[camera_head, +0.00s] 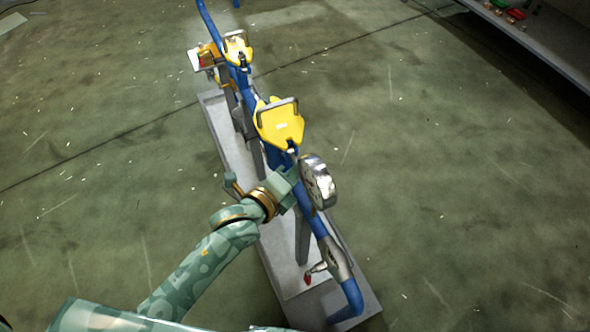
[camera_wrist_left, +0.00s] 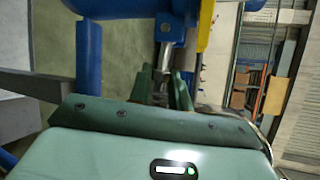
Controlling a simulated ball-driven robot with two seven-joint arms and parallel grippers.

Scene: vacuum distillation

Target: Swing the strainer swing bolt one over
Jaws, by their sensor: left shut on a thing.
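The blue strainer pipework has a near yellow cover (camera_head: 280,125) with a grey handle and a far yellow cover (camera_head: 238,50). My left gripper (camera_head: 292,180) is just below the near cover, beside the blue pipe and behind the round gauge. In the left wrist view its green fingers (camera_wrist_left: 168,92) are shut on a silver swing bolt (camera_wrist_left: 163,58), which extends from a blue lug (camera_wrist_left: 168,28). A strip of the yellow cover (camera_wrist_left: 205,25) shows beside it. The fingertips are partly hidden in both views. My right gripper is not in view.
A round metal gauge (camera_head: 320,182) stands close to the right of my left gripper. A red-tipped valve handle (camera_head: 308,279) sits lower on the pipe. The grey base tray (camera_head: 213,112) runs beneath. A shelf (camera_head: 530,50) is at the upper right. The floor around is clear.

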